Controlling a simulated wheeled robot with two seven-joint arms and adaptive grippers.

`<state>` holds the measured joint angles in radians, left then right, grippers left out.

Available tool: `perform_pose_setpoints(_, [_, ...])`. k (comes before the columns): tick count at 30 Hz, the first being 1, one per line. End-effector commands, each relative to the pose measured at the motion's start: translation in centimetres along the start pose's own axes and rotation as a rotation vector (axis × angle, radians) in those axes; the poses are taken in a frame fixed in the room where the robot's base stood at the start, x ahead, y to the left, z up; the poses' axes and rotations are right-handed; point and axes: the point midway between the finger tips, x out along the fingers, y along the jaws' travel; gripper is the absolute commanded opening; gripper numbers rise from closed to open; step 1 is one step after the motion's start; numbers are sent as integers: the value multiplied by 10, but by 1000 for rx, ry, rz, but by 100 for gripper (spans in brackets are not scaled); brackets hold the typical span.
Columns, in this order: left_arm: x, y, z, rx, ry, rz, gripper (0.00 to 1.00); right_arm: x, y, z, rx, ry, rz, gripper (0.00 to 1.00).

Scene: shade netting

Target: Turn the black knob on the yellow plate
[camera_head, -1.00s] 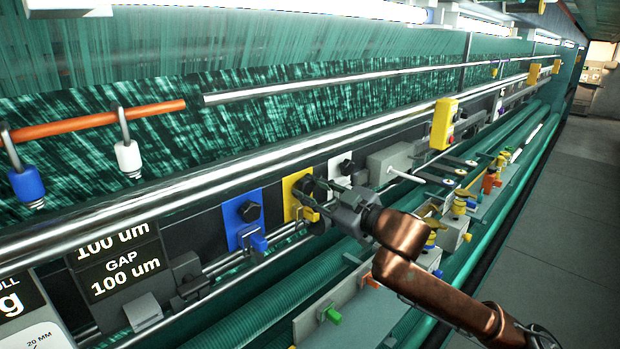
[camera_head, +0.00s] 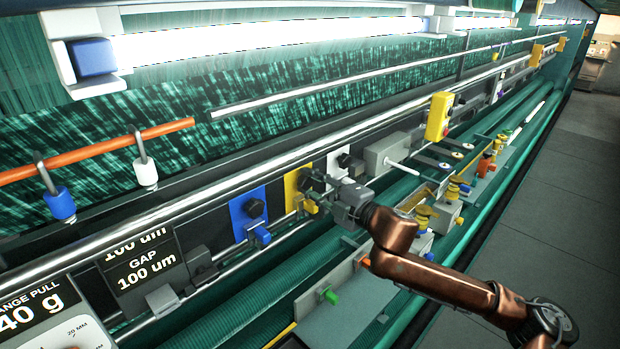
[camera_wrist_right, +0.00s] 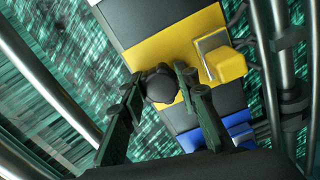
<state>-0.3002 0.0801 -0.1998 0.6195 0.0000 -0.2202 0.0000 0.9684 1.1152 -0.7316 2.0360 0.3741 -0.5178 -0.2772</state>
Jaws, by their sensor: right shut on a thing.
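The yellow plate (camera_head: 292,190) is on the machine's dark rail, between a blue plate and a white plate. Its black knob (camera_head: 305,183) is partly hidden by my right gripper (camera_head: 318,181) in the head view. In the right wrist view, the yellow plate (camera_wrist_right: 165,60) shows with the round black knob (camera_wrist_right: 160,84) between the two fingers of my right gripper (camera_wrist_right: 160,92). The fingers are shut on the knob. A yellow block (camera_wrist_right: 222,62) juts from the plate beside the knob. My left gripper is not in view.
The white plate (camera_head: 334,166) is just right. A yellow box (camera_head: 438,116) stands farther right. Chrome bars (camera_head: 200,201) run along the rail. The grey floor (camera_head: 530,230) at right is clear.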

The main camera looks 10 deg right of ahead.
Motion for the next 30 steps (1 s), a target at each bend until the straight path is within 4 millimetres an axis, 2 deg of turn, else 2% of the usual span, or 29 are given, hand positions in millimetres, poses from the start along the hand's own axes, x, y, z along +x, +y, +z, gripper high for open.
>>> perform_pose_setpoints(9, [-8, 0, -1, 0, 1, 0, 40, 0, 0, 1, -86, -1, -1, 4])
perform_pose_setpoints(23, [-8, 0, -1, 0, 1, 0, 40, 0, 0, 1, -95, -1, 0, 4])
perform_pose_setpoints(24, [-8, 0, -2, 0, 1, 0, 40, 0, 0, 1, -94, -1, 0, 31])
perform_pose_setpoints(30, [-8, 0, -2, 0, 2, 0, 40, 0, 0, 0, -94, -1, 0, 45])
